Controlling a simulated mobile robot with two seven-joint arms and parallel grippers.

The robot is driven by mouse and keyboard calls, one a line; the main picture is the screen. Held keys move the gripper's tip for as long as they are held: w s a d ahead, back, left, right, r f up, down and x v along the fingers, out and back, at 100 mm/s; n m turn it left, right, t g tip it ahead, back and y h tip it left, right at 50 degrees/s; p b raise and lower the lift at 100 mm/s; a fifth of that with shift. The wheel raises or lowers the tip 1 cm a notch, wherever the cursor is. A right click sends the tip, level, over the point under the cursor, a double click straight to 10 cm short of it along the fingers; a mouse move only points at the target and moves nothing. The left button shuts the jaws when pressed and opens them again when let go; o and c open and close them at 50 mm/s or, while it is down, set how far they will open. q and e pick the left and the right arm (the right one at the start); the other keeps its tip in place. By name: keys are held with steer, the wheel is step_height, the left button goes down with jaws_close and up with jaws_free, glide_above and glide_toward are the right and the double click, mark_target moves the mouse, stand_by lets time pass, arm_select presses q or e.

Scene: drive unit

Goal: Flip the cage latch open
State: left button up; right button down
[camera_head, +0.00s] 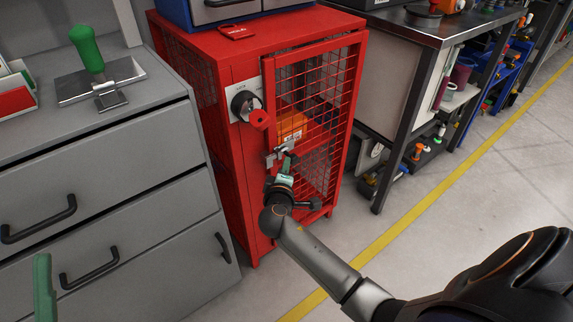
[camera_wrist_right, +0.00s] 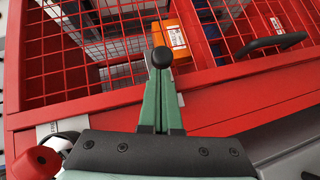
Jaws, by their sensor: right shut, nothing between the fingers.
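The red cage (camera_head: 235,158) stands ahead with its mesh door (camera_head: 318,95) closed. The metal latch (camera_head: 278,154) is on the door's left edge, partly hidden by my right gripper. In the right wrist view a black ball knob (camera_wrist_right: 162,57) appears at the fingertips; I cannot tell whether they touch it. My right gripper (camera_head: 288,163) has green fingers, shut with nothing between them, just at the latch. Its fingers also fill the middle of the right wrist view (camera_wrist_right: 162,100). A green finger of my left gripper (camera_head: 43,285) shows at the lower left.
A black rotary switch (camera_head: 245,104) with a red piece (camera_head: 260,119) sits left of the door, above the latch. Orange boxes (camera_head: 292,127) are inside the cage. A grey drawer cabinet (camera_head: 110,190) stands left, a workbench (camera_head: 430,30) right. Floor at right is clear.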

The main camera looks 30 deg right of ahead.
stand_by(0.3)
steer(key=d, duration=0.4)
steer(key=shift+w+d+p, duration=0.2)
steer(key=shift+d+p, duration=0.1)
steer(key=shift+d, duration=0.05)
